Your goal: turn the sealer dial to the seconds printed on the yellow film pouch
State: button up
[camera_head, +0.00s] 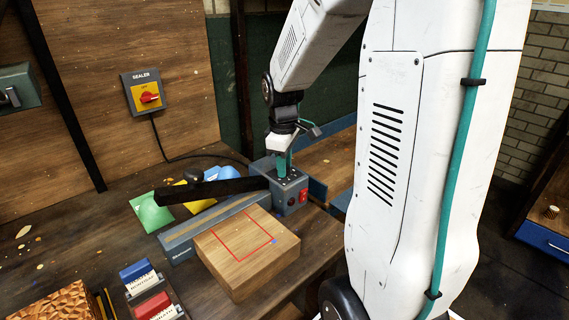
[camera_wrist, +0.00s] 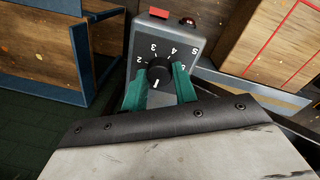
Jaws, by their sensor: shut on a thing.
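The sealer's control box (camera_head: 291,194) stands at the right end of the long bar sealer (camera_head: 215,222), with a red switch on its front. My gripper (camera_head: 283,168) reaches down onto its top. In the wrist view my teal fingers (camera_wrist: 159,86) are closed on either side of the black dial (camera_wrist: 159,72). Numbers ring the dial; 2, 3, 4 and 5 are readable, others are partly covered. A white mark shows on the dial's side facing my gripper. The yellow film pouch (camera_head: 199,206) lies behind the sealer, partly hidden by its raised black arm; its print is unreadable.
A green pouch (camera_head: 150,212) and a blue pouch (camera_head: 219,174) lie beside the yellow one. A wooden block (camera_head: 248,272) with a red outline sits in front of the sealer. A wall switch marked SEALER (camera_head: 147,93) has a red knob.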

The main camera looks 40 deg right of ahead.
jog(key=m, duration=0.9)
jog(key=shift+w+m+g, duration=0.1)
jog(key=shift+m+g, duration=0.2)
jog(key=m, duration=0.4)
jog(key=shift+m, duration=0.3)
jog(key=m, duration=0.4)
jog(key=shift+d+g, duration=0.1)
jog(key=shift+g, duration=0.2)
jog(key=o, duration=1)
jog(key=shift+r, duration=0.1)
jog(key=r, duration=0.7)
jog(key=shift+w+r, duration=0.25)
jog(key=shift+r, duration=0.1)
